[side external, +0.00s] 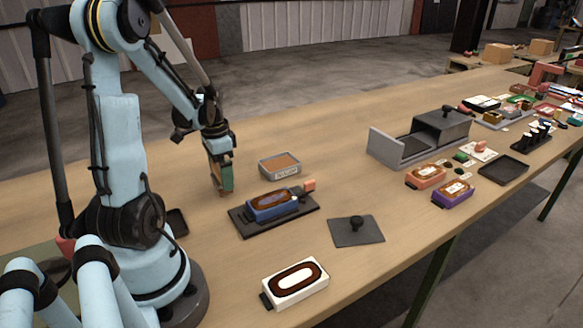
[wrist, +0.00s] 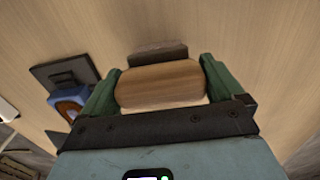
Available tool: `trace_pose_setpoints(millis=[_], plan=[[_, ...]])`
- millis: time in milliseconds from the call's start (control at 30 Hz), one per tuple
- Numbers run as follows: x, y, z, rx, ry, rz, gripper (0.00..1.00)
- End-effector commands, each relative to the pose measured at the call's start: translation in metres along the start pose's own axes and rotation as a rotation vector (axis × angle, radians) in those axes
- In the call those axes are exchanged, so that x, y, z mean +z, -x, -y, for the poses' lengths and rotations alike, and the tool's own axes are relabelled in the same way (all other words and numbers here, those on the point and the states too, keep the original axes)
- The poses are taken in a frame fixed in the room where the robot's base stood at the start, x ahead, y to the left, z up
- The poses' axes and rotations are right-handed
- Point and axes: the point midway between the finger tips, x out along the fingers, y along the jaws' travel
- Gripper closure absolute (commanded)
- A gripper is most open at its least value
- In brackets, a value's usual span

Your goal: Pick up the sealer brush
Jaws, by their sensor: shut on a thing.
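The sealer brush (wrist: 158,83), with a wooden handle and a grey-brown end beyond it, is between the two green fingers of my gripper (wrist: 160,92) in the wrist view. My gripper is shut on the handle. In the side view my gripper (side external: 221,176) points down over the table, left of the grey tray. The fingers mostly hide the brush there, and I cannot tell whether its lower end touches the table.
A labelled grey tray (side external: 281,173) with brown contents stands right of my gripper. A grey box (side external: 440,131) stands farther right.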

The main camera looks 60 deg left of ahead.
Motion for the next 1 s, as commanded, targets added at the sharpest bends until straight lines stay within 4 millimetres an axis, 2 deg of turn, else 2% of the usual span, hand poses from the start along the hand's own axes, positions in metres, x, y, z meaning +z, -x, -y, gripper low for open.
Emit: trace_pose_setpoints(millis=[333, 567, 800, 1000], plan=[[0.0, 0.011, 0.0, 0.0, 0.0, 0.0, 0.44], [0.0, 0.043, 0.0, 0.0, 0.0, 0.0, 0.44], [-0.018, 0.072, -0.05, 0.0, -0.008, 0.0, 0.44], [-0.031, 0.093, -0.084, 0.0, -0.007, 0.0, 0.44]])
